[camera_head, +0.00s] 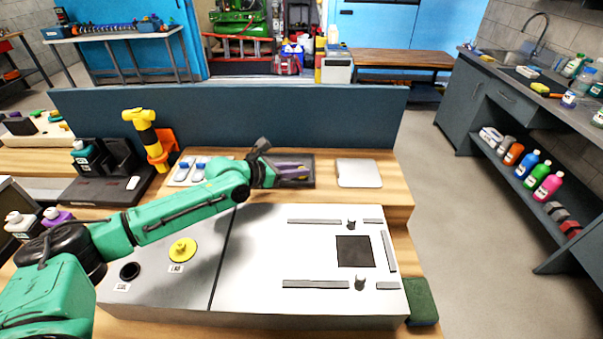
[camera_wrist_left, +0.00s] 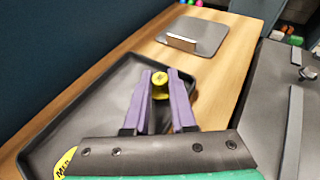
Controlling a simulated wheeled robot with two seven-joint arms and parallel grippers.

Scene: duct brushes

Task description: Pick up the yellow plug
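A small yellow plug (camera_wrist_left: 160,78) with a dark mark on its top shows between the fingertips of my left gripper, over the dark tray (camera_wrist_left: 115,90). My left gripper (camera_head: 292,170) reaches over this tray near the blue panel; its purple fingers (camera_wrist_left: 160,85) stand one on each side of the plug, with little gap. I cannot tell whether they press on it. In the head view the plug there is hidden. Another yellow plug (camera_head: 183,251) sits on the grey part of the large box, above a small label. My right gripper is not in view.
The box's white top (camera_head: 265,265) carries grey bars, small posts and a dark square. A silver plate (camera_head: 358,173) lies right of the tray. A yellow-and-black tool (camera_head: 145,135) stands in an orange holder at left. The blue panel (camera_head: 230,120) rises behind.

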